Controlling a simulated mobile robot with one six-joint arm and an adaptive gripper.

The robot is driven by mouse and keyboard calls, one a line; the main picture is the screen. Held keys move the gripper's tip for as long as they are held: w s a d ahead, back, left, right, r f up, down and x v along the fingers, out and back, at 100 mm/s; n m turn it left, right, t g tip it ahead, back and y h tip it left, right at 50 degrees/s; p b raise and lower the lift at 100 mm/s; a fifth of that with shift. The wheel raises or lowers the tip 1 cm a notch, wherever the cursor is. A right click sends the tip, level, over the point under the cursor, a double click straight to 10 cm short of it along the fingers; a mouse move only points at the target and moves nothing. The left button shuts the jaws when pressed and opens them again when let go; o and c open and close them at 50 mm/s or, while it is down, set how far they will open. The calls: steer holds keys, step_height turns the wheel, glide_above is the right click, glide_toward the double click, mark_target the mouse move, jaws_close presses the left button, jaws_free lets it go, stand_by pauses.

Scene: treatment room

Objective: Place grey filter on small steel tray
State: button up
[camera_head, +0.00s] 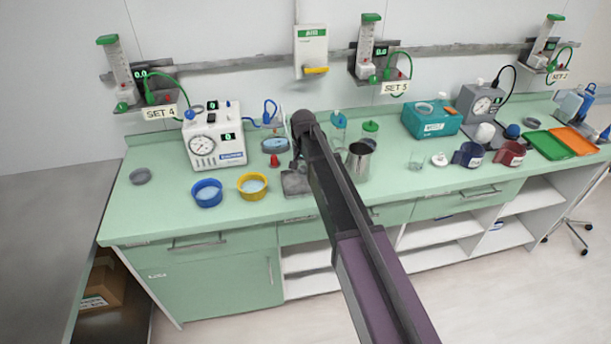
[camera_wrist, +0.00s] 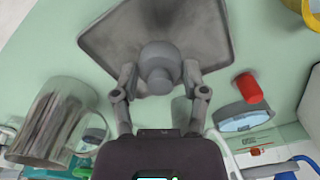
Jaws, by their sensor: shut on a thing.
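The grey filter (camera_wrist: 160,65) is a round grey piece with a narrower stub, seen in the wrist view between my fingertips. My gripper (camera_wrist: 160,78) is shut on it, one finger on each side. The small steel tray (camera_wrist: 212,32) is a square grey plate behind the filter in the wrist view. Whether the filter touches the tray or hangs just above it, I cannot tell. In the head view the tray (camera_head: 293,186) lies near the counter's front edge, below my gripper (camera_head: 299,162). There the filter cannot be made out against my gripper and arm.
A clear jug (camera_head: 357,162) stands close right of the tray, also large in the wrist view (camera_wrist: 52,125). A red cap (camera_head: 275,160) and blue-topped round dish (camera_head: 275,145) sit behind it. The counter's far left is mostly clear.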

mark_target(304, 175)
steer(key=shift+w, duration=0.5)
step_height(304, 175, down, 4)
steer(key=b, duration=0.3)
steer(key=shift+d+r+b, duration=0.1)
steer(key=shift+r+b, duration=0.05)
steer(key=shift+b, duration=0.15)
steer(key=o, duration=0.9)
steer(key=shift+o, duration=0.2)
step_height(304, 175, up, 12)
steer(key=p, duration=1.2)
steer(key=shift+r, duration=0.1)
